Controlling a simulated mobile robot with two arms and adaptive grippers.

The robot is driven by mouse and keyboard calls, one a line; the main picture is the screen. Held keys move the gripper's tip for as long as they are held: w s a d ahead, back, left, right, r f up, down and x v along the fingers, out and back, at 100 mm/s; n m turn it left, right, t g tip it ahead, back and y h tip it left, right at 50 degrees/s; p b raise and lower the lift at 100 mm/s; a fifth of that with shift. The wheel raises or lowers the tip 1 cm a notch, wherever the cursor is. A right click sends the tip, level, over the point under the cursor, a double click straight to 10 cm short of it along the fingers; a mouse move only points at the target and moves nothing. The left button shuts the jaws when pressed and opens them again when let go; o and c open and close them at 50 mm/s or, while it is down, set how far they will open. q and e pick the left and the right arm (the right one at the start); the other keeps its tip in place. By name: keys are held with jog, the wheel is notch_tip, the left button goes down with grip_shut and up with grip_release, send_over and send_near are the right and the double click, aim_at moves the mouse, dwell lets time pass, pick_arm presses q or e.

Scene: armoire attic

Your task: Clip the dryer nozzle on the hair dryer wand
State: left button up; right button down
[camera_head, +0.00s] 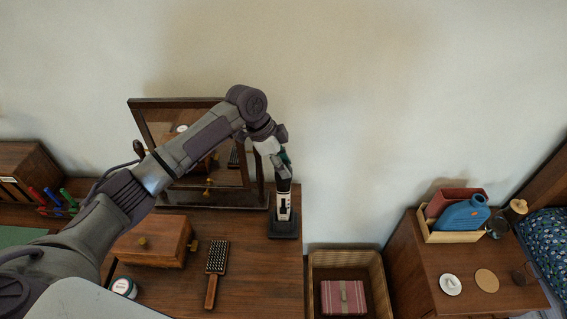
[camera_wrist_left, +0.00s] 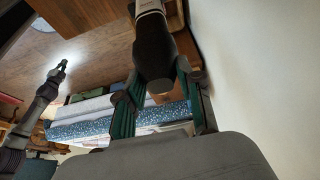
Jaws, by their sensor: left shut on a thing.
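The hair dryer wand (camera_head: 283,207), white with a black panel, stands upright in a dark square base (camera_head: 283,229) at the dresser's right edge. The dark dryer nozzle (camera_head: 282,184) is at its top end. My left gripper (camera_head: 282,165) is above the wand, shut on the nozzle. In the left wrist view the green-padded fingers of my left gripper (camera_wrist_left: 155,80) are on both sides of the dark nozzle (camera_wrist_left: 155,52), and the pale wand (camera_wrist_left: 148,7) lines up beyond it. They look touching; I cannot tell whether the nozzle is clipped. My right gripper (camera_wrist_left: 62,68) is small in the left wrist view.
A framed mirror (camera_head: 190,145) stands close behind my left arm. A wooden box (camera_head: 153,242), a hairbrush (camera_head: 216,270) and a small round jar (camera_head: 124,287) lie on the dresser. A wicker basket (camera_head: 378,290) and a nightstand (camera_head: 410,265) are to the right.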

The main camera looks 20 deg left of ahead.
pick_arm(q)
jog(key=shift+p, duration=0.35)
dwell(0.3)
jog(key=shift+f, duration=0.85)
dwell(2.1)
jog(key=o, duration=1.1)
jog(key=o, duration=0.5)
jog(key=shift+r+p, duration=0.15)
jog(key=shift+p, duration=0.25)
